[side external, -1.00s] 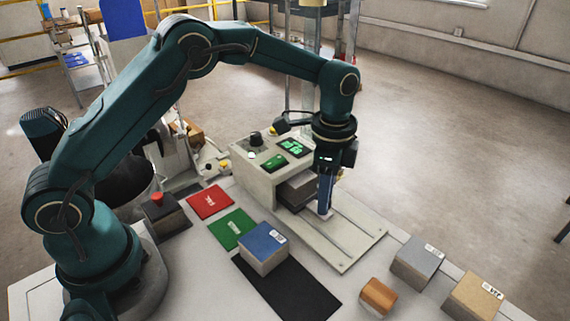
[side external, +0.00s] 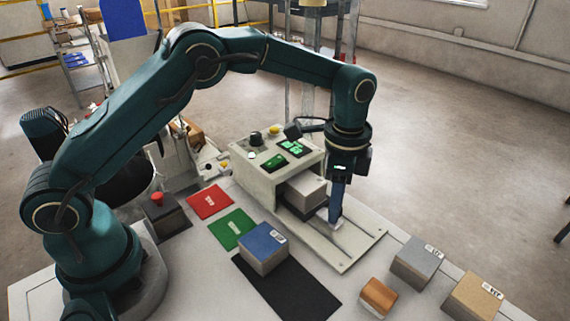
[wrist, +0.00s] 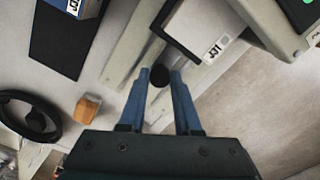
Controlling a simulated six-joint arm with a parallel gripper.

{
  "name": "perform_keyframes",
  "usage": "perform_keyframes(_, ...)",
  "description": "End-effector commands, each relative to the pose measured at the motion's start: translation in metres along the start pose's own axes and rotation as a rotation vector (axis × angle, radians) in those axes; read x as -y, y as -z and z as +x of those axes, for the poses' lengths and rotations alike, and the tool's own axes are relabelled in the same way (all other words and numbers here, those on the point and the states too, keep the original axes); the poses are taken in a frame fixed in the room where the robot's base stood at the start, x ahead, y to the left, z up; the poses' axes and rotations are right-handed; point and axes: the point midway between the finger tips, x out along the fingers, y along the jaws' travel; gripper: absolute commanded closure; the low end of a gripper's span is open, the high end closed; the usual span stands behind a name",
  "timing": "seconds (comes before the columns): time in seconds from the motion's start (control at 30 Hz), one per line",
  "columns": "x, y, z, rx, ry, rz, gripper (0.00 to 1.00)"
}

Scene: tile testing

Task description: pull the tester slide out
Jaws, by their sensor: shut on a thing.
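The tester (side external: 262,178) is a pale box with green displays on top and an opening facing right. Its slide (side external: 302,211) sticks partly out of the opening, on pale rails, and bears a grey block. In the wrist view the slide shows as a dark tray (wrist: 172,42) with a labelled block on it. My gripper (side external: 334,222) is low over the rails at the slide's outer end. In the wrist view my gripper (wrist: 159,74) is shut on a dark round knob (wrist: 157,76), between its blue fingers. How the knob joins the slide is partly hidden.
An orange-brown block (side external: 378,295), a grey block (side external: 417,261) and a tan block (side external: 472,298) stand to the right. Red (side external: 209,201) and green (side external: 231,228) pads lie left. The rails' outer end is clear.

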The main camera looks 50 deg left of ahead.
Motion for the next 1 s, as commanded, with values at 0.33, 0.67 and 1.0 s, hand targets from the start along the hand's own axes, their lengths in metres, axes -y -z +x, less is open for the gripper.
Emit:
perform_keyframes(0.33,-0.008,0.016,-0.001,-0.005,0.004,0.002,1.00)
perform_keyframes(0.67,-0.016,0.030,-0.001,-0.006,0.005,0.001,1.00)
perform_keyframes(1.0,-0.024,0.044,-0.001,-0.006,0.005,0.000,1.00)
